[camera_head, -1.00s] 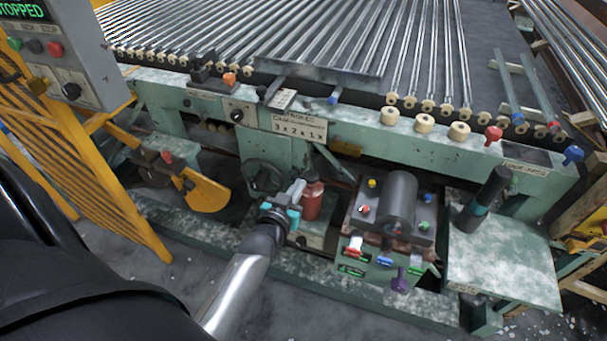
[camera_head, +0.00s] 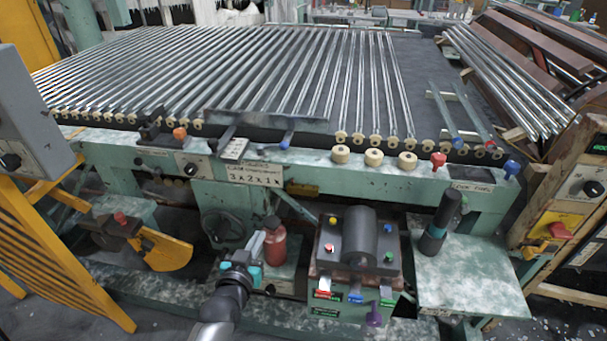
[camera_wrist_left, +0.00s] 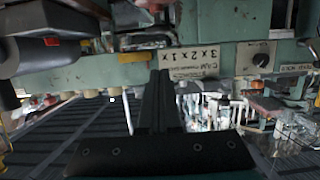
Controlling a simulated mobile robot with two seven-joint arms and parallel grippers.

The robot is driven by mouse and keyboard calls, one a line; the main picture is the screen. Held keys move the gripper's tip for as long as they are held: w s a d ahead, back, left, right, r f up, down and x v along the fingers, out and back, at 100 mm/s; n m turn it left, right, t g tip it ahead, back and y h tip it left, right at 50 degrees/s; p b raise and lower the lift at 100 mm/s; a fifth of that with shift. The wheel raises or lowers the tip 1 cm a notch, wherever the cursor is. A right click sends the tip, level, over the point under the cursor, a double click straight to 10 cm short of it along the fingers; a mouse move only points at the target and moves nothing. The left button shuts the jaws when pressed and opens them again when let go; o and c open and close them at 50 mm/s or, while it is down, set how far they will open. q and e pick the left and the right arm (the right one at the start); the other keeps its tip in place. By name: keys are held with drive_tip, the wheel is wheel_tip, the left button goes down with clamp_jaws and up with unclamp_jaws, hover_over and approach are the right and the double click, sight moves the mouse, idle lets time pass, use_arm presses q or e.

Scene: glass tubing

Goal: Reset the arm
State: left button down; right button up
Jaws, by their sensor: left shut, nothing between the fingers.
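My left gripper (camera_head: 243,266), dark with teal parts, is at the lower middle of the head view. It is in front of the machine's green frame, just left of and below a red bottle (camera_head: 275,243) on a low shelf. I cannot tell whether it touches the bottle. In the left wrist view its two black fingers (camera_wrist_left: 161,75) lie together, shut with nothing between them. They point toward the panel with the "3 x 2 x 1 x" label (camera_wrist_left: 188,55). My right gripper is not in view.
The machine bed with glass tubes (camera_head: 250,75) fills the back. A box with a dark cylinder (camera_head: 358,237) stands right of my gripper, beside a green side table (camera_head: 475,280). A yellow guard (camera_head: 60,260) is at left and a wooden control stand (camera_head: 565,205) at right.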

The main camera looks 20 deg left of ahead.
use_arm(q)
drive_tip(key=s+d+f+m+g+h, duration=0.1)
drive_tip(key=s+d+f+g+h, duration=0.15)
drive_tip(key=s+d+f, duration=0.6)
drive_tip(key=s+d+f+m+g+h, duration=0.1)
drive_tip(key=s+f+g, duration=0.3)
drive_tip(key=f, duration=0.9)
drive_tip(key=s+f+m+g, duration=0.1)
drive_tip(key=s+f, duration=0.3)
drive_tip(key=s, duration=0.4)
drive_tip(key=s+f+m+g, duration=0.1)
drive_tip(key=s+f+g, duration=0.3)
drive_tip(key=s, duration=0.5)
drive_tip(key=s+d+f+m+g, duration=0.1)
drive_tip(key=s+f, duration=0.3)
drive_tip(key=s, duration=0.5)
drive_tip(key=shift+s+f+g, duration=0.15)
drive_tip(key=shift+g, duration=0.5)
